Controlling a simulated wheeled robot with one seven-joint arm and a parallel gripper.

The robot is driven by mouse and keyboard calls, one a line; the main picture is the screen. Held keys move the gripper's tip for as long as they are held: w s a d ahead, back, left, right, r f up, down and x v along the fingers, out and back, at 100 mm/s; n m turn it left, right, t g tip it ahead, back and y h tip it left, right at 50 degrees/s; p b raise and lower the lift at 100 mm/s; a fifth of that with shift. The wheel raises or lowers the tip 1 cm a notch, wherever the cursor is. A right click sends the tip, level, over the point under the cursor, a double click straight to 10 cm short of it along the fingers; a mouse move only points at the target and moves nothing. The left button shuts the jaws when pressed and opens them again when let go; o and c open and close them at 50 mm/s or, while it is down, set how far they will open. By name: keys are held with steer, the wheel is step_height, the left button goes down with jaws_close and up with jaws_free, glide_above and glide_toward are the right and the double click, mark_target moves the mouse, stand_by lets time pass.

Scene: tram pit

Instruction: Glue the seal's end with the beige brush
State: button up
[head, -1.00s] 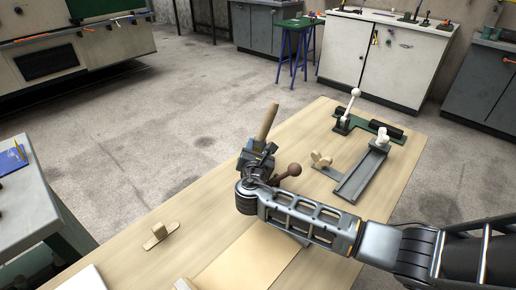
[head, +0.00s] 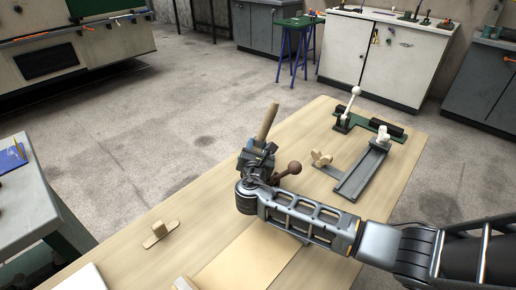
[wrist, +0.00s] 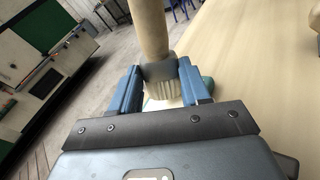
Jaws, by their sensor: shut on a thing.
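The beige brush (head: 267,122) stands up out of my gripper (head: 257,157), its pale handle upward and slightly tilted. In the wrist view the blue fingers (wrist: 160,84) are shut around its grey collar (wrist: 160,70), and its pale bristles (wrist: 163,89) point down. What lies under the bristle tips is hidden. I cannot tell the seal for certain; a short black cylinder (head: 386,127) lies on a green base at the far right.
A brown round knob (head: 291,169) is right beside my gripper. A grey channel (head: 362,174) with pale knobs lies to the right. The green base (head: 358,124) carries a white-knobbed lever (head: 350,105).

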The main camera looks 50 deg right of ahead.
mark_target(258, 135)
step_height(258, 135, up, 5)
steer(key=p, duration=0.5)
steer(key=shift+p, duration=0.35)
steer(key=shift+r, duration=1)
